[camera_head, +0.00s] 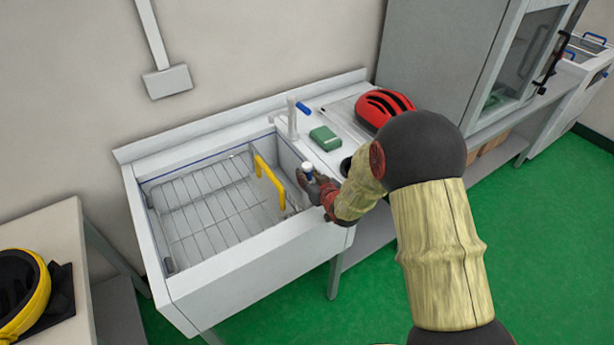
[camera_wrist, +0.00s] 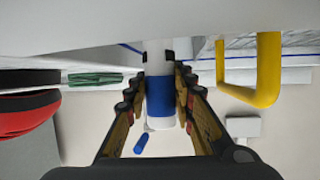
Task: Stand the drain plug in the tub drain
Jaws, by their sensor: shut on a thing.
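My gripper (camera_head: 311,181) is shut on the drain plug (camera_head: 307,168), a small white cylinder with a blue band, over the right end of the sink tub (camera_head: 245,279). In the wrist view the plug (camera_wrist: 160,97) sits between the two fingers of my gripper (camera_wrist: 161,84). The plug looks roughly upright in the head view. The tub drain cannot be made out in either view. A wire rack (camera_head: 205,207) covers much of the tub floor, and a yellow handle (camera_head: 269,182) stands at its right side, left of my gripper.
A white tap (camera_head: 292,120) with a blue lever (camera_head: 303,108) stands behind my gripper. A green block (camera_head: 325,138) and a red helmet (camera_head: 383,107) lie on the counter to the right. A yellow and black object (camera_head: 37,297) lies on the left table.

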